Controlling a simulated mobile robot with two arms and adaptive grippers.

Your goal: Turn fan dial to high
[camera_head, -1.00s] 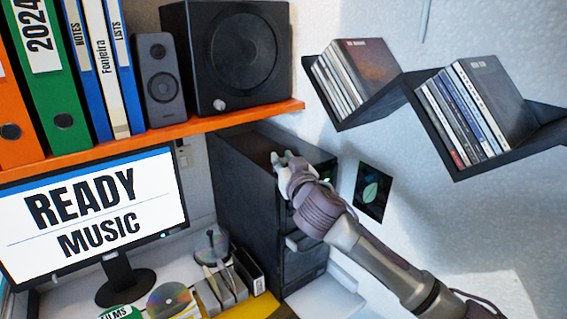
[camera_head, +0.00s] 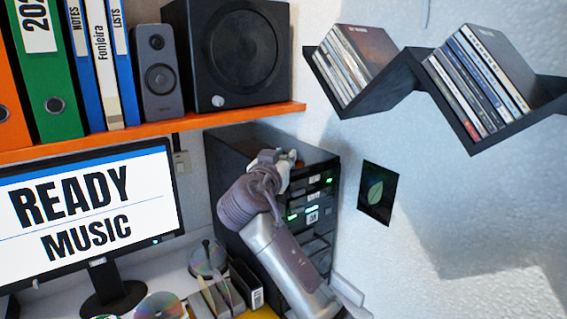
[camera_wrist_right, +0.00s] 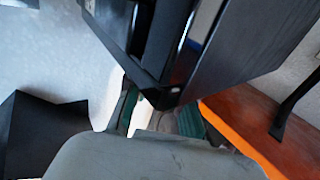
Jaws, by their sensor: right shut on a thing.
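The black computer tower (camera_head: 228,172) stands beside the monitor, below the orange shelf. Its front has green lights and small labels (camera_head: 312,200). My right gripper (camera_head: 288,158) is at the tower's upper front edge. In the right wrist view, my right gripper's fingers (camera_wrist_right: 160,115) lie either side of a dark corner of a black box (camera_wrist_right: 172,93), which looks like the tower. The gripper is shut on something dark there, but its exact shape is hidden. I cannot make out a fan dial; the hand and arm cover part of the tower. My left gripper is not in view.
The orange shelf (camera_head: 150,128) carries binders, a small speaker (camera_head: 158,70) and a black subwoofer (camera_head: 236,55) above. The monitor (camera_head: 85,212) and disc holders stand at left. Angled disc shelves (camera_head: 470,130) hang at right.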

